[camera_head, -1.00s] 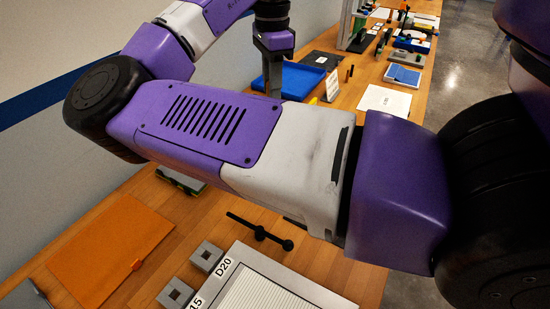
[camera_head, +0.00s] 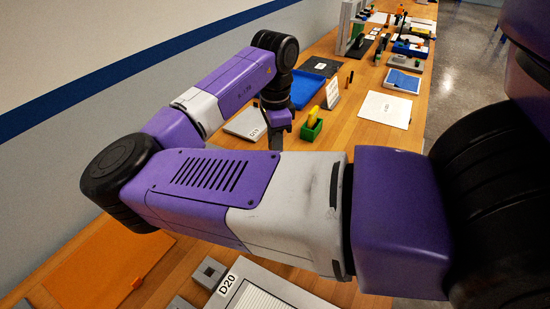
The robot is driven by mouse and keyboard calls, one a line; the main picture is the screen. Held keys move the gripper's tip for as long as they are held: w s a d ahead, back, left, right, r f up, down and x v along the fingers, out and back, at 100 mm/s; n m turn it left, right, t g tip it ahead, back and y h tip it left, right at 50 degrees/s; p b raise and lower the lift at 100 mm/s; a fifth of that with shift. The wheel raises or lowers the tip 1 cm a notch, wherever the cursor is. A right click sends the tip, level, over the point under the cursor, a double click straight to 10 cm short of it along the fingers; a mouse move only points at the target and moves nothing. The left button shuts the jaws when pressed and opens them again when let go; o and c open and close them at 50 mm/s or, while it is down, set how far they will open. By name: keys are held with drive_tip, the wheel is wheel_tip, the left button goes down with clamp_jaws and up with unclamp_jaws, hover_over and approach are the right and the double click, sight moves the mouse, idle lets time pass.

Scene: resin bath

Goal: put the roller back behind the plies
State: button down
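My gripper (camera_head: 277,138) points down over the far part of the bench, just in front of the blue tray (camera_head: 303,90). My own forearm hides its lower end, so I cannot see its fingertips or anything between them. I cannot make out the roller for certain in this view. The plies cannot be told for sure either; a flat white sheet (camera_head: 385,109) with small print lies to the right of my gripper. My arm covers the middle of the bench.
A green box (camera_head: 312,131) with a yellow thing stands right of my gripper, near a white sign (camera_head: 333,93). A grey labelled plate (camera_head: 245,121) lies to the left. An orange mat (camera_head: 100,265) and a panel marked D20 (camera_head: 235,299) lie nearer.

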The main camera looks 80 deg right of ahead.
drive_tip(key=shift+f, duration=2.3)
drive_tip(key=shift+f, duration=0.1)
drive_tip(key=c, duration=1.2)
unclamp_jaws()
wheel_tip(320, 180, up, 12)
drive_tip(key=shift+r+b, duration=0.1)
drive_tip(key=shift+b, duration=0.2)
